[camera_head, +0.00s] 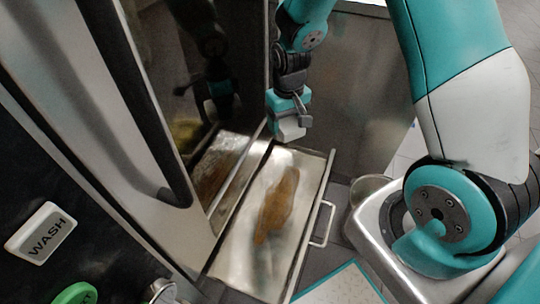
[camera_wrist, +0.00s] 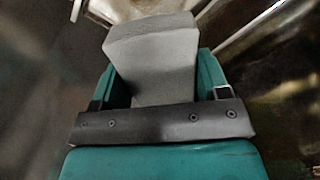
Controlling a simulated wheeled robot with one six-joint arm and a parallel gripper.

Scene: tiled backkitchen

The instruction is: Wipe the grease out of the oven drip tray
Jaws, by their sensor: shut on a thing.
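The drip tray (camera_head: 235,259) is a shallow metal tray with a handle on its right side, sticking out low beside the oven. A brown grease smear (camera_head: 277,205) lies along its middle, with greyish smudges below it. My gripper (camera_head: 288,122) is over the far end of the tray. It is shut on a pale grey block (camera_head: 290,132), which looks like a sponge. The block also shows between the fingers in the wrist view (camera_wrist: 152,62). I cannot tell whether the block touches the tray.
The dark oven door with its long handle (camera_head: 150,110) stands close on the left and mirrors the tray. A white WASH sign (camera_head: 41,232) and a green round thing (camera_head: 75,294) are at lower left. A steel panel (camera_head: 365,110) stands behind the tray.

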